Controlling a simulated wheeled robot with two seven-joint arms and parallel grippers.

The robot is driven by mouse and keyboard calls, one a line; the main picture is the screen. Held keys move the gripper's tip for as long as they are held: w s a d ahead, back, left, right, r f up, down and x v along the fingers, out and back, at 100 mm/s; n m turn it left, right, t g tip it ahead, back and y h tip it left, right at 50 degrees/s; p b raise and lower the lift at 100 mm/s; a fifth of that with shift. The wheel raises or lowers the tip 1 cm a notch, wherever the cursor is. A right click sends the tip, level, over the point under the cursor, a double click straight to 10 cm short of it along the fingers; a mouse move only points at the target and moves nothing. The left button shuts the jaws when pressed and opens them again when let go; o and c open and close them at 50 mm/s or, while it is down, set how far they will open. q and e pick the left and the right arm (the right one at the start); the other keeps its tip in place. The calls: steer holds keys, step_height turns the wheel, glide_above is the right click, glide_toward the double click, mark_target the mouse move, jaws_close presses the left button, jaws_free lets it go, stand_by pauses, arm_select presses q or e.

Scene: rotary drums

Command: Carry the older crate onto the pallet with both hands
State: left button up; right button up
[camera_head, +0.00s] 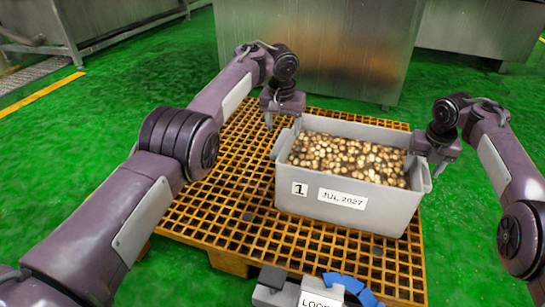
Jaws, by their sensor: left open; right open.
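A grey crate (302,205) stands upright on the right part of the orange grid pallet (220,190). It is full of small tan and brown round pieces. Its front carries a label "1" and a label "JUL 2027". My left gripper (282,122) is open, just above and beside the crate's left end. My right gripper (432,168) is open at the crate's right end, close to the rim. I cannot tell whether either gripper touches the crate. No second crate is in view.
A grey device with blue parts and a partly cut-off label (318,298) is at the bottom, in front of the pallet. Large metal cabinets (310,50) stand behind the pallet. The pallet's left part is bare. Green floor (120,85) is open at left.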

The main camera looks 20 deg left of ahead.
steer(key=shift+r, duration=0.35)
arm_select(q)
step_height(320, 180, up, 6)
steer(key=s, duration=0.1)
steer(key=shift+r, duration=0.25)
arm_select(e)
step_height(320, 180, up, 11)
steer(key=s, duration=0.1)
steer(key=shift+s, duration=0.4)
